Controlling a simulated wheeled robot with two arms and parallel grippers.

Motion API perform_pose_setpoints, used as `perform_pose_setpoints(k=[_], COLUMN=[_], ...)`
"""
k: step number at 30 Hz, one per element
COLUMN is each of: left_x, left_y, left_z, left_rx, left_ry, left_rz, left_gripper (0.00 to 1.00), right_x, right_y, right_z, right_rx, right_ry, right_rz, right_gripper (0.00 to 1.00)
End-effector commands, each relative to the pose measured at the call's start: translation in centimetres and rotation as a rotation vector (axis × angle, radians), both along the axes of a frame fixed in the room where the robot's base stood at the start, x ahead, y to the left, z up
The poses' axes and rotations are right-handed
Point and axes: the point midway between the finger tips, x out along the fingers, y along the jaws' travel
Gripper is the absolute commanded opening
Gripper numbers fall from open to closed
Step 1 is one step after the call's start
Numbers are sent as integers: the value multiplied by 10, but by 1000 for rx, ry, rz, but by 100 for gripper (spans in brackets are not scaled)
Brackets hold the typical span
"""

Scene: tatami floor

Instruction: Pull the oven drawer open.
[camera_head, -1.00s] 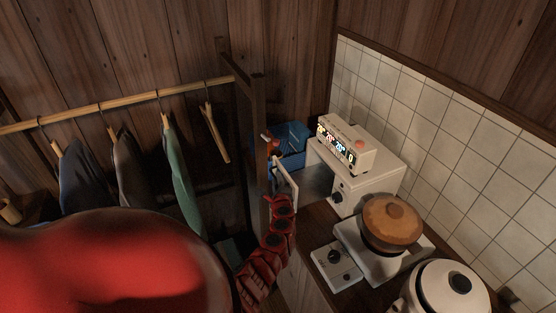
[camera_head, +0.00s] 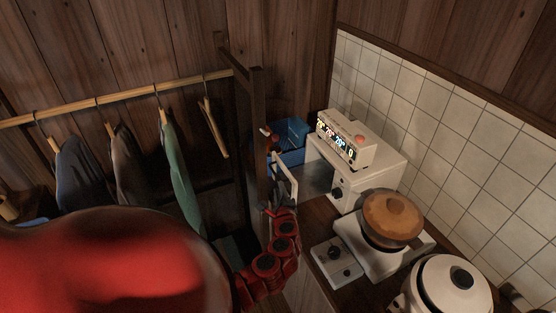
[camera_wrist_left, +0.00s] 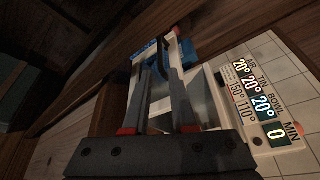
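The white oven (camera_head: 373,160) stands at the back of the dark counter. Its front panel, the oven drawer (camera_head: 286,178), stands out from the body on the left, with a gap showing the grey interior. In the left wrist view, pale and grey drawer surfaces (camera_wrist_left: 200,98) lie beyond and between the fingers. My left gripper (camera_wrist_left: 158,62) has its two fingers apart, reaching toward the drawer front. In the head view its red wrist is just below the panel, and the fingers are hard to make out. Contact with the drawer is unclear. My right gripper is out of view.
A timer (camera_head: 346,138) sits on the oven. A lidded brown pot (camera_head: 392,217) stands on a white stove (camera_head: 338,262), with a white cooker (camera_head: 452,288) in front. A blue bin (camera_head: 291,140) is behind the drawer. A wooden post (camera_head: 259,150) and hanging clothes are left.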

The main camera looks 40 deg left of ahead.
Motion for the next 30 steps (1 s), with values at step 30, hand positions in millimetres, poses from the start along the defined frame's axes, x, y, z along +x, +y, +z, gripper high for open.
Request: perform_pose_setpoints(k=[30], left_x=[-57], left_y=[-63], left_z=[19], left_rx=[1], left_ry=[-1], left_rz=[0], left_gripper=[25], right_x=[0], right_y=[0], right_z=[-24], right_rx=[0], right_ry=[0], right_rz=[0], right_gripper=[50])
